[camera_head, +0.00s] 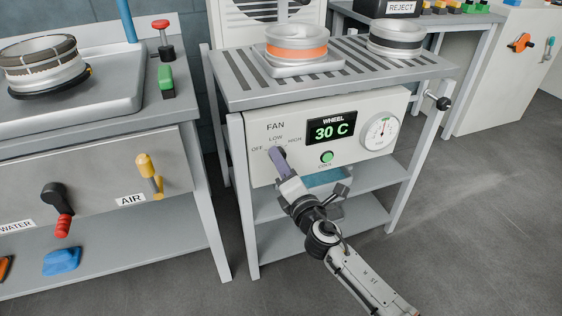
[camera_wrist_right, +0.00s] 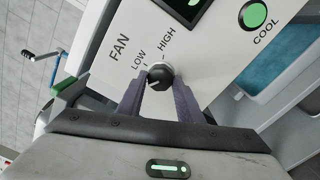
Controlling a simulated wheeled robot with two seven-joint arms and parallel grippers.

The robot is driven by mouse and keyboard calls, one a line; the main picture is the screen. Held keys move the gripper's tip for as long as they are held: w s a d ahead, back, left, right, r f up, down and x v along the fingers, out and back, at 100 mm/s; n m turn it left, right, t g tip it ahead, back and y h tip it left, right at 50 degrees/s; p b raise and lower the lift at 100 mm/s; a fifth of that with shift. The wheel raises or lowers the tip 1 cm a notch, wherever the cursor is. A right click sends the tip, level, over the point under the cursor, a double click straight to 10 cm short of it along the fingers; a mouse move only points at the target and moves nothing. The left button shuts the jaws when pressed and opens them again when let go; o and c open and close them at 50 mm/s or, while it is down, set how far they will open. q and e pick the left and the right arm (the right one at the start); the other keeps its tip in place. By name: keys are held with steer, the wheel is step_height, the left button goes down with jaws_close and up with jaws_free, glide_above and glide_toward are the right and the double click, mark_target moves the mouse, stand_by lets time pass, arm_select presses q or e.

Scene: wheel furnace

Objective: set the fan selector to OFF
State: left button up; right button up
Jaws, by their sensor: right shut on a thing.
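The fan selector (camera_wrist_right: 160,76) is a small black knob on the white front panel (camera_head: 371,103) of the cooling bench. In the right wrist view it sits between the two fingertips of my right gripper (camera_wrist_right: 158,90), which is shut on it. A short white mark shows on the knob's lower left side; which label it points at is hard to tell. LOW and HIGH show beside the knob in the right wrist view, while OFF is hidden there. In the head view, OFF (camera_head: 257,149) shows left of the knob, and the gripper covers most of it. My left gripper is not in view.
The panel also has a wheel display (camera_head: 331,131) reading 30 C, a green COOL button (camera_head: 327,157) and a round dial (camera_head: 381,131). Wheels stand on the slatted top above. A bench with WATER and AIR levers stands at the left. The floor at right is clear.

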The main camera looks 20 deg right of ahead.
steer(key=shift+n, duration=0.6)
steer(key=o, duration=1)
steer(key=shift+o, duration=0.2)
steer(key=s, duration=1)
steer(key=shift+s+d, duration=0.2)
steer(key=shift+p, duration=0.3)
